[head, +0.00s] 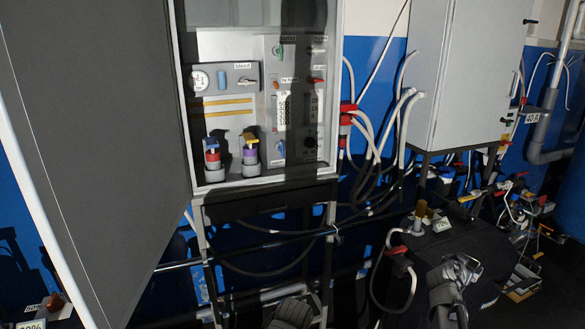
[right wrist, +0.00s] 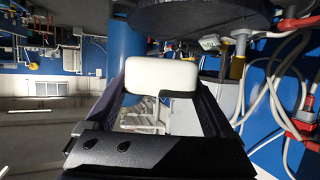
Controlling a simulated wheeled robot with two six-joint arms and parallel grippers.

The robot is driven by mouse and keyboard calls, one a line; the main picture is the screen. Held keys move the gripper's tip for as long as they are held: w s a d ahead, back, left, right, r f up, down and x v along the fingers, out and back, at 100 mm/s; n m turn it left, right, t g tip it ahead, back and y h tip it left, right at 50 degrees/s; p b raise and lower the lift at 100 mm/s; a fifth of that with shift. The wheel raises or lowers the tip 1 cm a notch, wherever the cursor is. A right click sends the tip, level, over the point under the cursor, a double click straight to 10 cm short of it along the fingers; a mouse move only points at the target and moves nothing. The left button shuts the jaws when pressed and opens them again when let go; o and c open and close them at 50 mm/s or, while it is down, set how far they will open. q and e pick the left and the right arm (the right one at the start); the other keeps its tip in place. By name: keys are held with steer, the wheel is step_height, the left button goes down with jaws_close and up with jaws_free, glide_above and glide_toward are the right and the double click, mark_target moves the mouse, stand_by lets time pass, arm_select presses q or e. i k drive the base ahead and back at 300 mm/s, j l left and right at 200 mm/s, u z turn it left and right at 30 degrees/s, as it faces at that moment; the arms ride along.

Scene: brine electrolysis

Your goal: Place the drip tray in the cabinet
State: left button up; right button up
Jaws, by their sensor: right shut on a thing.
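The cabinet (head: 215,45) stands open in the head view, its big grey door (head: 95,130) swung out to the left. My right gripper (head: 468,268) is at the lower right, well below and right of the cabinet opening. In the right wrist view, a white rounded piece (right wrist: 160,75) sits between its dark fingers. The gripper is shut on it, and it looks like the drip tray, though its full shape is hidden. A grey ribbed part at the bottom edge of the head view looks like my left gripper; its fingers do not show.
Inside the cabinet are a gauge (head: 200,80), a red-banded bottle (head: 212,157) and a purple-banded bottle (head: 250,153) low in front. White hoses (head: 370,140) hang right of the cabinet. A closed grey box (head: 470,75) stands further right. A dark surface with fittings lies around my right gripper.

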mark_target(298, 170)
steer(key=i+l+u, duration=0.15)
steer(key=l+u, duration=0.25)
steer(key=i+l+u, duration=0.1)
steer(key=u, duration=0.3)
steer(key=l+u, duration=0.85)
